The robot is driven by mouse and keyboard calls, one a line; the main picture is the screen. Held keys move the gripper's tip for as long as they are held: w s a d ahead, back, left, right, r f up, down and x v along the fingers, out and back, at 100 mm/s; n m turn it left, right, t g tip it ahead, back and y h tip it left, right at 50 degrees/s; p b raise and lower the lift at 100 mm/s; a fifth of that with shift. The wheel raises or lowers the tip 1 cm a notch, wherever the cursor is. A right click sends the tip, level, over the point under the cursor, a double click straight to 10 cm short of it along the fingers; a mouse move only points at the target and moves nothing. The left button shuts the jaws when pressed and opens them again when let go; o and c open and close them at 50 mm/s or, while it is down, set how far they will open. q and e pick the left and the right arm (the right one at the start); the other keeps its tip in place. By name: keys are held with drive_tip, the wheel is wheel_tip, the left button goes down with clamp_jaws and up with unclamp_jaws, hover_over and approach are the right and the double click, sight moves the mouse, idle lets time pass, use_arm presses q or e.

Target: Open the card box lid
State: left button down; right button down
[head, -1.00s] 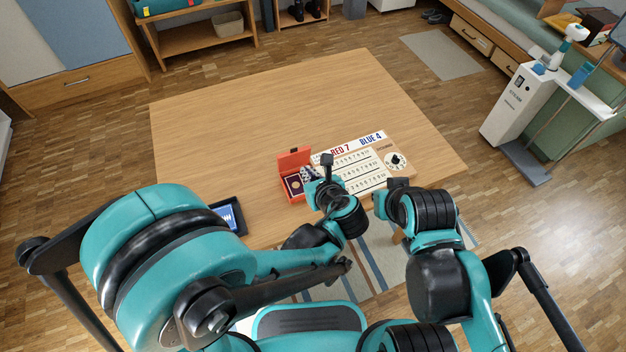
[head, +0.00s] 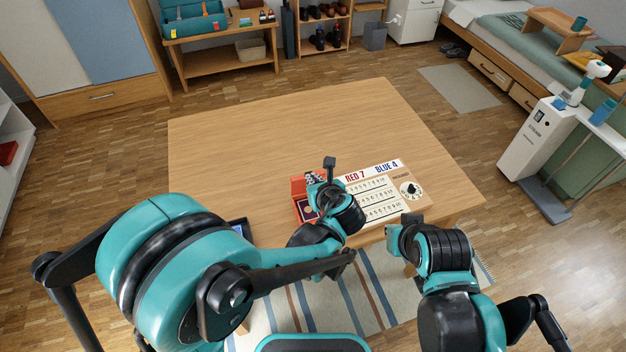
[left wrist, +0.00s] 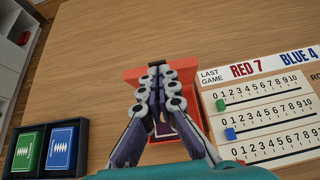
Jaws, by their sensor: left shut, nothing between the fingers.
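The red card box (head: 299,207) stands on the table at the left end of the score board, partly behind my left gripper. In the left wrist view, its lid (left wrist: 132,77) stands raised at the back, and dark purple contents show in the open box (left wrist: 155,153). My left gripper (left wrist: 158,70) is shut and empty. Its fingers reach over the box and overlap the lid in the picture; I cannot tell whether they touch it. In the head view, the left gripper (head: 315,180) hides part of the box. My right gripper (head: 393,238) is near the table's front edge, its fingers unclear.
The score board (head: 375,190) with sliders and a dial lies right beside the box. In the left wrist view, a black tray (left wrist: 84,127) with green and blue card packs lies left of the box. The back of the table (head: 290,115) is clear.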

use_arm(q)
drive_tip(key=w+g+p, duration=0.1)
drive_tip(key=p, duration=0.1)
drive_tip(key=w+a+r+g+p, duration=0.1)
drive_tip(key=w, duration=0.1)
drive_tip(key=shift+r+h+p, duration=0.2)
drive_tip(key=shift+h+p, duration=0.2)
drive_tip(key=shift+w+a+f+g+p, duration=0.1)
drive_tip(key=shift+w+a+g+p, duration=0.15)
drive_tip(key=shift+w+g, duration=0.3)
drive_tip(key=shift+w+a+g+p, duration=0.1)
drive_tip(key=shift+w+g+p, duration=0.15)
drive_tip(key=shift+w+g, duration=0.3)
drive_tip(key=shift+w+a+f, duration=0.2)
drive_tip(key=shift+w, duration=0.45)
drive_tip(key=shift+s, duration=0.1)
